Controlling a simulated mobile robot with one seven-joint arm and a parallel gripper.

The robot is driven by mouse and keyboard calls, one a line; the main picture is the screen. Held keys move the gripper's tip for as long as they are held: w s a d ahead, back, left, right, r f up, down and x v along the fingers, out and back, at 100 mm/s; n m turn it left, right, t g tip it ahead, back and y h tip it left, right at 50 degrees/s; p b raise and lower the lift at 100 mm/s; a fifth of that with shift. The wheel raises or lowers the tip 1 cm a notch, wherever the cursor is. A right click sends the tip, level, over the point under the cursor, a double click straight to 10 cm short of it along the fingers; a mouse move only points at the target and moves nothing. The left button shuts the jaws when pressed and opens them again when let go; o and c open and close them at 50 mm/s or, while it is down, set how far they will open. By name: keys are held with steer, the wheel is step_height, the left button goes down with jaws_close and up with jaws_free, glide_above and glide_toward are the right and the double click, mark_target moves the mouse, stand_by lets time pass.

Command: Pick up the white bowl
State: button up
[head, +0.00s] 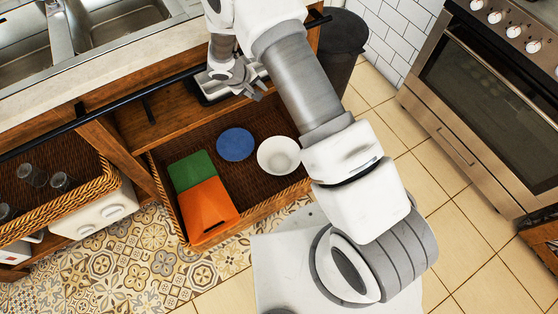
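The white bowl (279,155) sits upright and looks empty near the right end of a pulled-out wicker drawer (240,204). My gripper (250,90) is up and to the left of the bowl in the head view, beside the cabinet front and apart from the bowl. It holds nothing that I can see. Its fingers are small here and overlap a grey metal object behind, so their opening is unclear.
A blue plate (236,145) lies left of the bowl. A green and orange item (207,208) fills the drawer's left part. The grey metal object (215,87) is on the cabinet shelf. A dark bin (342,45) and an oven (490,90) stand right.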

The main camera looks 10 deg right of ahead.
steer(key=s+a+f+n+b, duration=0.1)
steer(key=s+f+b, duration=0.15)
steer(key=f, duration=0.85)
steer(key=s+a+f+n+b, duration=0.1)
steer(key=s+a+f+b, duration=0.15)
steer(key=f, duration=0.85)
steer(key=s+a+f+n+b, duration=0.15)
steer(key=s+f, duration=0.25)
steer(key=f, duration=0.7)
steer(key=shift+s+f+b+x, duration=0.15)
steer(key=shift+b+x, duration=1.45)
steer(key=shift+x, duration=1.4)
steer(key=shift+s+b+x, duration=0.15)
steer(key=shift+b+x, duration=1.45)
steer(key=shift+x, duration=1.45)
steer(key=shift+s+f+b+x, duration=0.15)
steer(key=shift+b+x, duration=1.45)
steer(key=shift+x, duration=1.4)
steer(key=shift+a+r, duration=0.1)
steer(key=shift+r, duration=0.05)
jaws_close()
